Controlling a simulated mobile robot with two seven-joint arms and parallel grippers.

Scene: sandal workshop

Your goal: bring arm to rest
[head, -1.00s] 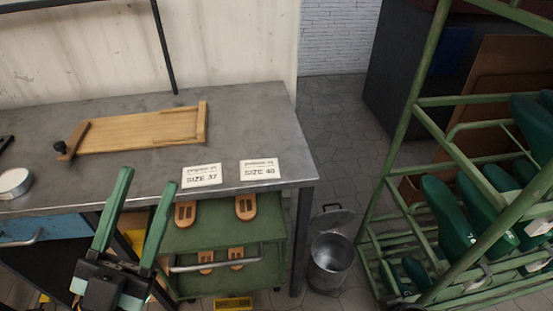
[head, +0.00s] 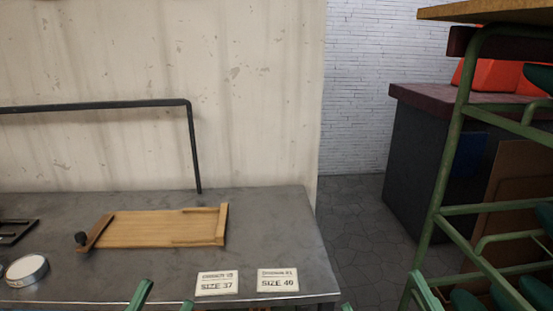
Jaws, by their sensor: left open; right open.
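My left gripper (head: 163,299) shows only as two green fingertips at the bottom edge of the head view. They are apart with nothing between them, in front of the workbench edge. My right gripper (head: 386,299) also shows only as green fingertips at the bottom edge, one barely in view. They are well apart and look empty, to the right of the workbench. The rest of both grippers and both arms is below the picture.
The grey workbench (head: 270,225) carries a wooden board (head: 155,229), a round tin (head: 27,270), a SIZE 37 card (head: 217,283) and a SIZE 40 card (head: 278,281). A green rack (head: 446,170) stands at right. Floor (head: 360,225) shows between them.

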